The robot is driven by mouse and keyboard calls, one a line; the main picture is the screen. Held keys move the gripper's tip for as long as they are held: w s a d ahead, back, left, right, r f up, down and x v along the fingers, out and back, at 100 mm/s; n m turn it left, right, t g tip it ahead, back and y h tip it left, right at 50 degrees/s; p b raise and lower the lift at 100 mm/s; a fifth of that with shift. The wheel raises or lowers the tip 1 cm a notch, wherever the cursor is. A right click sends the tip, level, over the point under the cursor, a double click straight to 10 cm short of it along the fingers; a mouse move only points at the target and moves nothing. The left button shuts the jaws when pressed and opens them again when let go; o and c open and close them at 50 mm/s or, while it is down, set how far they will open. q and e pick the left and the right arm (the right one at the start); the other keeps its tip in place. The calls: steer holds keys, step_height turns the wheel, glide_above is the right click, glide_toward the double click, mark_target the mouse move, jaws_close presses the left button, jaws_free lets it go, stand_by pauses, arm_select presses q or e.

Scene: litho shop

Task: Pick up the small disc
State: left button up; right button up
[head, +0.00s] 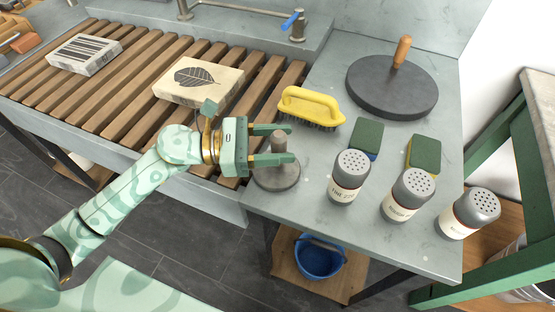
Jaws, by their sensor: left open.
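The small disc (273,178) is a grey round plate with a short upright post, lying near the front left edge of the stone counter. My left gripper (277,144) is open, with its two green fingers reaching right, at the disc's post. One finger is on the far side and one crosses close to the post; I cannot tell whether they touch it. A larger dark disc (385,95) with a wooden handle lies at the back right of the counter. My right gripper is not in view.
A yellow brush (310,105), two sponges (368,136) (424,154) and three shakers (349,178) (408,195) (469,213) stand near the disc on the counter (320,215). Left is a slatted wooden rack (130,95) with two printed stones (198,82) (84,54). A blue bucket (319,257) is below.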

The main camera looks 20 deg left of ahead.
arm_select(q)
steer(key=shift+w+d, duration=0.1)
steer(key=shift+d, duration=0.05)
steer(key=shift+c, duration=0.3)
jaws_close()
stand_by(1.1)
